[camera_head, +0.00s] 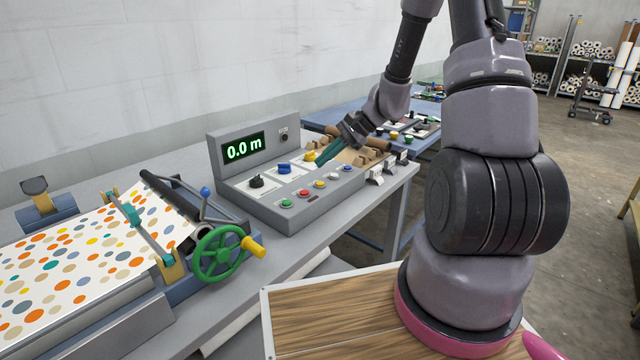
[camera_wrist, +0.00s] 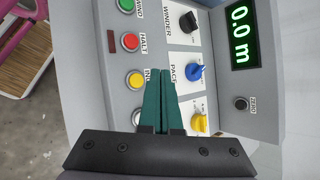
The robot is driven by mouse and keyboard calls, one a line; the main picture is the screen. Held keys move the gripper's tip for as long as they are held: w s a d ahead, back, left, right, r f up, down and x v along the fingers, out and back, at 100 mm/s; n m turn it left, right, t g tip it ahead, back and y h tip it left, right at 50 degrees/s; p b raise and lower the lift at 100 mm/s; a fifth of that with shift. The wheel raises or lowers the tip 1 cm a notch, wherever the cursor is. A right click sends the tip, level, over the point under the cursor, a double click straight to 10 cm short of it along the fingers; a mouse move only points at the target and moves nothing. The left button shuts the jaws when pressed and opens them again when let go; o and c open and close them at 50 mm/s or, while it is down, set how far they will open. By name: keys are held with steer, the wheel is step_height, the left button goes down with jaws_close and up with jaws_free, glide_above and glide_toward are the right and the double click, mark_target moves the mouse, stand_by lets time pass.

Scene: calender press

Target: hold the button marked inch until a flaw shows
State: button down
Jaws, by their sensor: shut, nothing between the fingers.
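The grey control panel (camera_head: 300,215) stands on the bench, its green display (camera_head: 243,148) reading 0.0 m. In the wrist view this yellow button (camera_wrist: 135,79) has a label starting "IN", the rest hidden by my fingers. My gripper (camera_head: 316,162) is shut and empty, its teal fingers over the panel. In the wrist view my gripper (camera_wrist: 159,73) lies between the yellow button and the knobs, apart from the button in the picture. The dotted web (camera_head: 90,250) shows no clear flaw.
A black knob (camera_head: 256,181), blue PACE knob (camera_head: 284,168) and yellow knob (camera_wrist: 199,123) stand behind the buttons. The red HALT button (camera_wrist: 130,41) is beside the yellow one. A green handwheel (camera_head: 218,254) stands left of the panel. A wooden rack is behind my gripper.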

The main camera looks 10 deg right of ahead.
mark_target(324, 182)
steer(key=shift+f, duration=1.7)
stand_by(0.7)
steer(key=shift+f, duration=0.4)
steer(key=shift+f, duration=0.35)
stand_by(0.5)
steer(key=shift+r, duration=0.1)
stand_by(0.9)
steer(key=shift+r, duration=0.7)
steer(key=shift+r, duration=2.5)
